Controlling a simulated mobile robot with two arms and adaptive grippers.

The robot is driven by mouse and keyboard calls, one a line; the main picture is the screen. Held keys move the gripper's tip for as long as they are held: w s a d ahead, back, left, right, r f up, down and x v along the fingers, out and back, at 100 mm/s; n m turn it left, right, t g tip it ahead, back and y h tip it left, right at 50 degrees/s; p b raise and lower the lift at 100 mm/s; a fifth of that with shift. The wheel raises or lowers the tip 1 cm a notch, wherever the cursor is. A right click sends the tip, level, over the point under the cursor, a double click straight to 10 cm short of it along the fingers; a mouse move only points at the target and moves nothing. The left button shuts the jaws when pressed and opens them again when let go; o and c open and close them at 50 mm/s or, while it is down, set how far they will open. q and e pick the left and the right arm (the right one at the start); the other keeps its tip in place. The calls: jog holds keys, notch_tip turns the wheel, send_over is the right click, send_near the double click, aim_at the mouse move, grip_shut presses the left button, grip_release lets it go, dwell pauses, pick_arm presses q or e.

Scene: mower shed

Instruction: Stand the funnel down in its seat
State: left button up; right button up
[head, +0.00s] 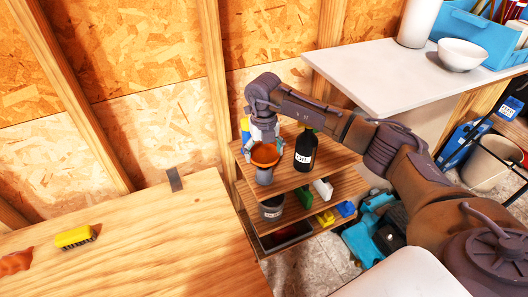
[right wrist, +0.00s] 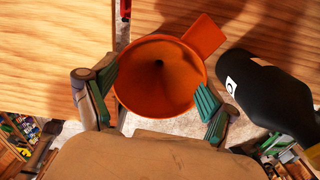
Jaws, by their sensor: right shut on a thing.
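The orange funnel (head: 265,154) is at the front left of the small wooden shelf's top in the head view. It also shows in the right wrist view (right wrist: 160,82), mouth towards the camera, with a flat tab at its upper right. My right gripper (head: 263,139) is shut on the funnel; in the right wrist view its green finger pads are at either side of the rim. A grey cup-like part (head: 264,176) shows right below the funnel; I cannot tell whether it is the seat. The funnel's spout is hidden. My left gripper is not in view.
A dark bottle (head: 305,150) stands close to the right of the funnel. A wooden bench (head: 120,245) with a yellow brush (head: 75,237) is at the left. Lower shelves hold a grey bucket (head: 271,208). A white counter (head: 385,75) is at the back right.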

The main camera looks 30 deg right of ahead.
jog(key=shift+f+b, duration=0.35)
jog(key=shift+f, duration=0.25)
jog(key=o, duration=0.8)
jog(key=shift+r, duration=0.1)
notch_tip(320, 180, up, 12)
jog(key=shift+s+f, duration=0.1)
